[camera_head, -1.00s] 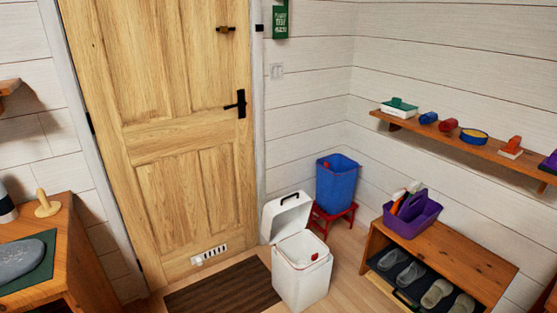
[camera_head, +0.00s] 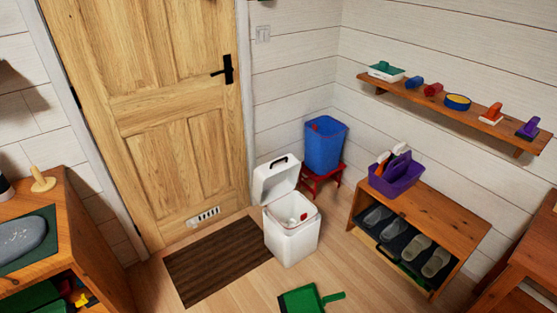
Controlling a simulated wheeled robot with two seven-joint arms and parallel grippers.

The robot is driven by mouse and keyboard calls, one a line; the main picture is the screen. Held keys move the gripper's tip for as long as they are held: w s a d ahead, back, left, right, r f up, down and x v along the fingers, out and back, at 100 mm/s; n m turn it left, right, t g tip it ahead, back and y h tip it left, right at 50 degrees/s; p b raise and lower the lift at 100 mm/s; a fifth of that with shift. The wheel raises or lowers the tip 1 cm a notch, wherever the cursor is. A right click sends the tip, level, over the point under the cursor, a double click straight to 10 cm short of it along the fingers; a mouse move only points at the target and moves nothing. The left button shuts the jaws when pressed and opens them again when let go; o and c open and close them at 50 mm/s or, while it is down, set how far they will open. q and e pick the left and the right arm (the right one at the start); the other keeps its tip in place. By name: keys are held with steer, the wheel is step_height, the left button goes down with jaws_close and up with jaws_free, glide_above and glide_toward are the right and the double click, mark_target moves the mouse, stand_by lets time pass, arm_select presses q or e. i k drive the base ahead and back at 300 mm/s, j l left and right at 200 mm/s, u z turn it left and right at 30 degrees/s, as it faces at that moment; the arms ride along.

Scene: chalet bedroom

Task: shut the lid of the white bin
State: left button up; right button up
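The white bin (camera_head: 291,236) stands on the wooden floor in front of the corner, right of the door mat. Its lid (camera_head: 277,179) is open, tilted up at the back left, with a dark handle on its top edge. A small red part shows inside the bin near the rim. Neither of my grippers is in view.
A brown mat (camera_head: 217,259) lies before the wooden door (camera_head: 155,110). A blue bucket (camera_head: 325,145) sits on a red stool (camera_head: 321,178) behind the bin. A shoe bench (camera_head: 440,226) with a purple caddy (camera_head: 396,180) stands right. A green dustpan (camera_head: 303,299) lies in front.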

mark_target(272, 180)
steer(key=i+l+u, duration=0.2)
steer(key=l, duration=0.15)
steer(key=i+l+u, duration=0.2)
steer(key=l, duration=0.15)
steer(key=i+l+u, duration=0.1)
steer(key=l+u, duration=0.15)
steer(key=l, duration=0.15)
steer(key=i+l+u, duration=0.2)
steer(key=l, duration=0.2)
steer(key=l+u, duration=0.2)
steer(key=l, duration=0.2)
